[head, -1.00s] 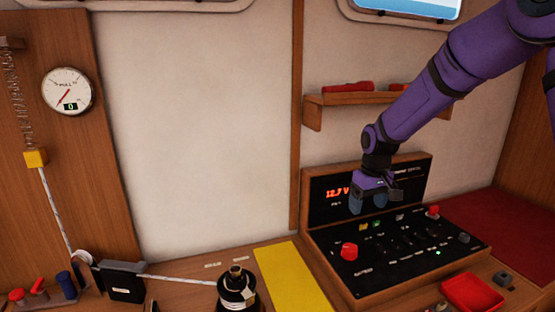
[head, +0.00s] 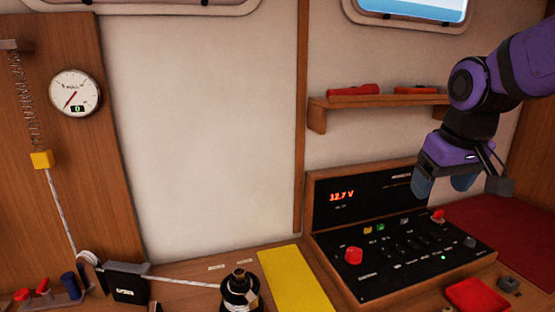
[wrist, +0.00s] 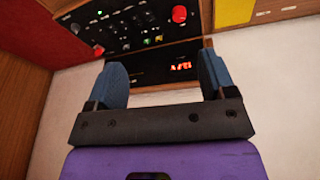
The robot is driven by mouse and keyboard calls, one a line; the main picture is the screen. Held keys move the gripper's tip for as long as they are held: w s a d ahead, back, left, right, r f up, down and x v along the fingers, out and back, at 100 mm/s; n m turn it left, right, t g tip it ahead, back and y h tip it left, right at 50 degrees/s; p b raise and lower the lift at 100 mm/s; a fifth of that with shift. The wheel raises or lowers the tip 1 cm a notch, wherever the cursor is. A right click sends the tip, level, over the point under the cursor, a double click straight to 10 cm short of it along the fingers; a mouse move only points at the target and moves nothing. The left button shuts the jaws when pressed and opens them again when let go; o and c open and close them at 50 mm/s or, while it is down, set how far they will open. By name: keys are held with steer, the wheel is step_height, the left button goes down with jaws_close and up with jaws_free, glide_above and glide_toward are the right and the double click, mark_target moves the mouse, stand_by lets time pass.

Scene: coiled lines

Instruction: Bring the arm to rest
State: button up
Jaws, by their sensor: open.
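My gripper (head: 444,187) is purple with blue finger pads. In the head view it hangs in the air above the right part of the black control panel (head: 385,275), apart from it. In the wrist view my gripper (wrist: 165,80) has its two blue pads spread wide, with nothing between them. The panel (wrist: 128,28) shows beyond the pads, with its red knob (wrist: 179,14) and lit red display (wrist: 181,66).
A wooden shelf (head: 380,100) with red items is on the wall behind my arm. A dial gauge (head: 74,93) hangs at left. The wall's middle is bare.

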steer(key=s+d+r+m+t, duration=0.1)
steer(key=s, duration=1.3)
steer(key=shift+s+d+r+m+t, duration=0.15)
steer(key=shift+s+d+m+t, duration=0.15)
steer(key=shift+s+t, duration=0.1)
